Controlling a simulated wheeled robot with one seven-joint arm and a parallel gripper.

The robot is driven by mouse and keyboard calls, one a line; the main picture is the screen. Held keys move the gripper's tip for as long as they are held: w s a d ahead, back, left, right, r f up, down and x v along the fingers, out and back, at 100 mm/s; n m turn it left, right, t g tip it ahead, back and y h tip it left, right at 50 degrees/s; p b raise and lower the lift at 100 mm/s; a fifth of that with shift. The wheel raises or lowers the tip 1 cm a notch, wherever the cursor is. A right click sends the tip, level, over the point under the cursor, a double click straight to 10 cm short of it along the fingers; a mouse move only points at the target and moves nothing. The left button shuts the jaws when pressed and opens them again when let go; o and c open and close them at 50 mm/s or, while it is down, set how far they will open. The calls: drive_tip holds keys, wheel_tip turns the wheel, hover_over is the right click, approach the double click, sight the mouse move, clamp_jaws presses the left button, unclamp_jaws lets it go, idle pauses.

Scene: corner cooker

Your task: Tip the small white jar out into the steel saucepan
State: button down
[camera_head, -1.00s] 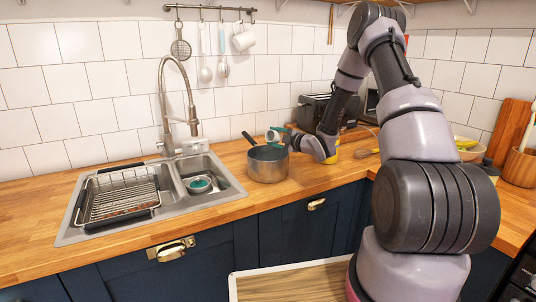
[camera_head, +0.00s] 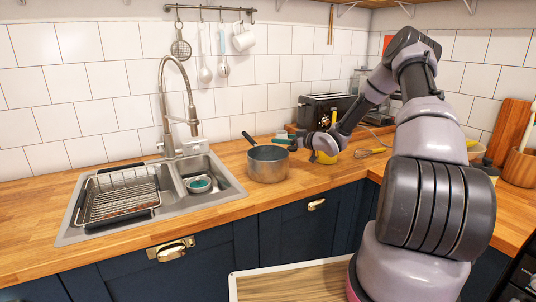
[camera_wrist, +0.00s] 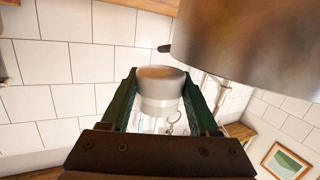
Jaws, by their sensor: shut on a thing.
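The steel saucepan (camera_head: 268,166) stands on the wooden counter right of the sink, its dark handle pointing to the back left. My gripper (camera_head: 283,137) is at the pan's right back rim, a little above it. In the wrist view, my gripper (camera_wrist: 161,76) has its green fingers on both sides of the small white jar (camera_wrist: 160,98) and is shut on it. The saucepan's metal side (camera_wrist: 243,38) fills the upper right of that view, close to the jar. In the head view the jar is hard to make out, and I cannot tell its tilt or contents.
The sink (camera_head: 205,178) with a dish rack (camera_head: 118,196) lies to the left. Counter in front of the pan is clear.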

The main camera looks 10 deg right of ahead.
drive_tip(key=shift+w+d+m, duration=0.15)
drive_tip(key=shift+d+m, duration=0.05)
drive_tip(key=shift+m, duration=0.1)
idle(0.5)
